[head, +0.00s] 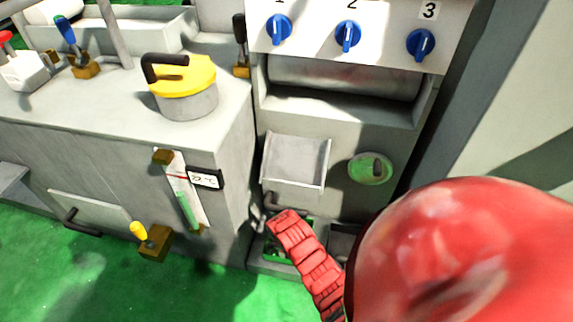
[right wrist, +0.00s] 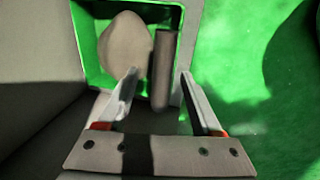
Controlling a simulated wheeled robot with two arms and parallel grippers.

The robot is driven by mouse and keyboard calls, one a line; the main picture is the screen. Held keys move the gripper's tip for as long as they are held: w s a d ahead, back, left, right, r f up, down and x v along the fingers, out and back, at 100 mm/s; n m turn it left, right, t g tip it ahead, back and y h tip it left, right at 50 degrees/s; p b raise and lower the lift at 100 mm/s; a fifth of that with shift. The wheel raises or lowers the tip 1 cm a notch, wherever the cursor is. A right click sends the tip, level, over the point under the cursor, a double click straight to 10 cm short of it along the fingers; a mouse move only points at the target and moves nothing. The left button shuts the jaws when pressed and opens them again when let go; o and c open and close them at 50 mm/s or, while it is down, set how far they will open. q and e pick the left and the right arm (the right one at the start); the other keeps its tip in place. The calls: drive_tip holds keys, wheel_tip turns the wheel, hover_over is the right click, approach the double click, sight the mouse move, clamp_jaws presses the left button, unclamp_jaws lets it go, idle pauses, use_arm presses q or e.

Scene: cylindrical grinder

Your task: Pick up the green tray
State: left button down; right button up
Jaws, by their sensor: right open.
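The green tray (right wrist: 186,40) is at the top of the right wrist view, with a rounded beige lump inside it. A dark upright bar (right wrist: 162,70) stands at its near side, possibly its handle; I cannot tell if they are joined. My right gripper (right wrist: 160,76) is open, its fingers on either side of the bar with gaps visible. In the head view the green tray (head: 271,252) shows only in part at the foot of the machine, behind my red right arm, which hides the right gripper's fingers. My left gripper is not in view.
The grey machine (head: 222,150) rises close around the tray, with a tilted metal flap (head: 296,160) and a green round knob (head: 371,168) above it. A yellow-lidded pot (head: 186,90) stands on the machine top. Green floor (head: 150,285) is open at the front left.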

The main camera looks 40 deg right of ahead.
drive_tip(key=f+b, duration=0.1)
drive_tip(key=f, duration=0.2)
drive_tip(key=f+b, duration=0.1)
drive_tip(key=f, duration=0.1)
drive_tip(key=shift+w+f+b, duration=0.1)
drive_tip(key=shift+w+b, duration=0.25)
drive_tip(key=shift+w, duration=0.05)
drive_tip(key=shift+d, duration=0.1)
clamp_jaws()
idle(0.9)
